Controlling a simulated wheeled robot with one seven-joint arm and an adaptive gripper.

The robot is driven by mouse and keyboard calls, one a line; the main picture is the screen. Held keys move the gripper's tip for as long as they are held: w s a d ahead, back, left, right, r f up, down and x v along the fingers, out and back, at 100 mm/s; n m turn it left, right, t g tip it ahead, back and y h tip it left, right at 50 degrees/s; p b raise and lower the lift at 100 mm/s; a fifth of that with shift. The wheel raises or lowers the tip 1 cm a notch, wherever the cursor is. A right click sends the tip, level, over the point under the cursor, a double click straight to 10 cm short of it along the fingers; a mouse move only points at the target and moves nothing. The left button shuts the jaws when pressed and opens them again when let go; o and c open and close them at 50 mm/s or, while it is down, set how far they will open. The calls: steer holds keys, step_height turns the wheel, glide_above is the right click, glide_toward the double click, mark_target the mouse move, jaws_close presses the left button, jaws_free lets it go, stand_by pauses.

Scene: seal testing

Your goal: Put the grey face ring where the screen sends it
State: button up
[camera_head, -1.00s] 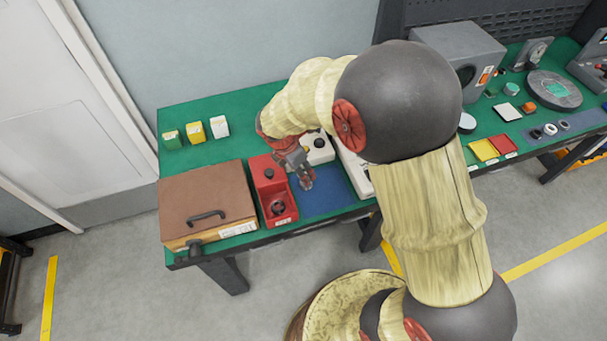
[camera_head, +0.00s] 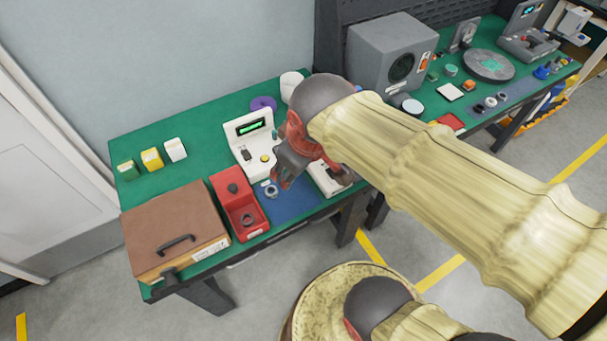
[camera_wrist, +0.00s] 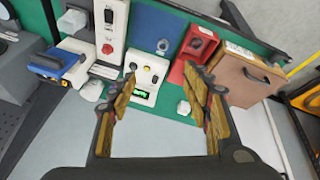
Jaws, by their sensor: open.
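A light grey ring (camera_head: 270,190), likely the face ring, lies at the edge of the blue mat (camera_head: 294,207), between the tester and the red tray. It also shows in the wrist view (camera_wrist: 162,45). The white tester (camera_head: 243,152) has a lit green screen (camera_head: 250,127); its text is too small to read. The red tray (camera_head: 222,190) holds a dark ring (camera_head: 248,218). My gripper (camera_wrist: 162,82) is open and empty, above the tester in the wrist view. In the head view my gripper (camera_head: 285,178) partly hides the mat.
A brown lidded box (camera_head: 175,228) stands left of the red tray. Small green, yellow and white boxes (camera_head: 152,158) stand behind it. A white device (camera_head: 328,180) is right of the mat. Several rings (camera_head: 490,101) lie on a mat farther right, near a grey speaker-like box (camera_head: 380,50).

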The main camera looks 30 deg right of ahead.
steer(key=s+m, duration=0.1)
steer(key=s+r+m, duration=0.1)
steer(key=s, duration=0.1)
steer(key=s+m+t, duration=0.1)
steer(key=m, duration=0.1)
steer(key=shift+s+a+r, duration=0.15)
steer(key=shift+s+r, duration=0.15)
steer(key=shift+r, duration=0.05)
steer(key=shift+c, duration=0.3)
stand_by(0.6)
